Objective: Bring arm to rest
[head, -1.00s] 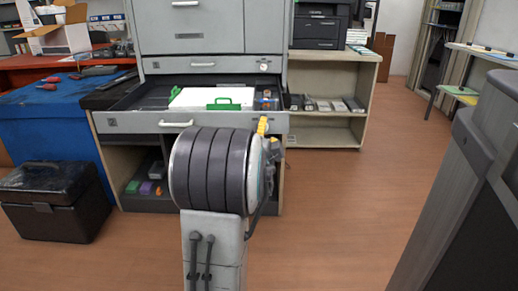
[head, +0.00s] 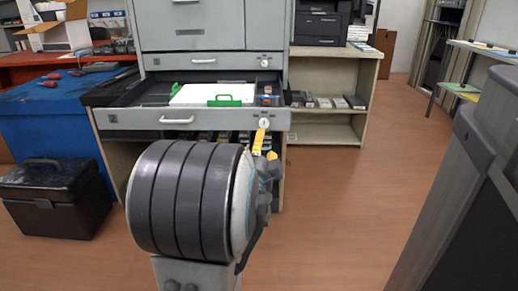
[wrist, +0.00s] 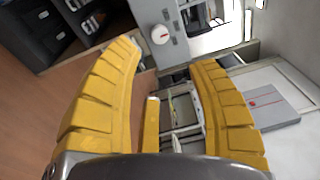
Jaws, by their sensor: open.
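My gripper (head: 260,143) shows its yellow fingers just beyond the right side of my large dark ribbed arm joint in the head view, in front of the open drawer. In the wrist view, the two yellow fingers of my gripper (wrist: 165,55) stand wide apart, with nothing held between them. My arm is folded up close in front of the head camera. It hides the lower part of the cabinet (head: 208,62).
The drawer (head: 112,119) is pulled out, with a white green-handled object (head: 207,95) in it. A black toolbox (head: 52,197) stands on the floor at left. A blue bench (head: 45,130) is behind it. A grey cabinet (head: 480,190) stands at right. Floor between is clear.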

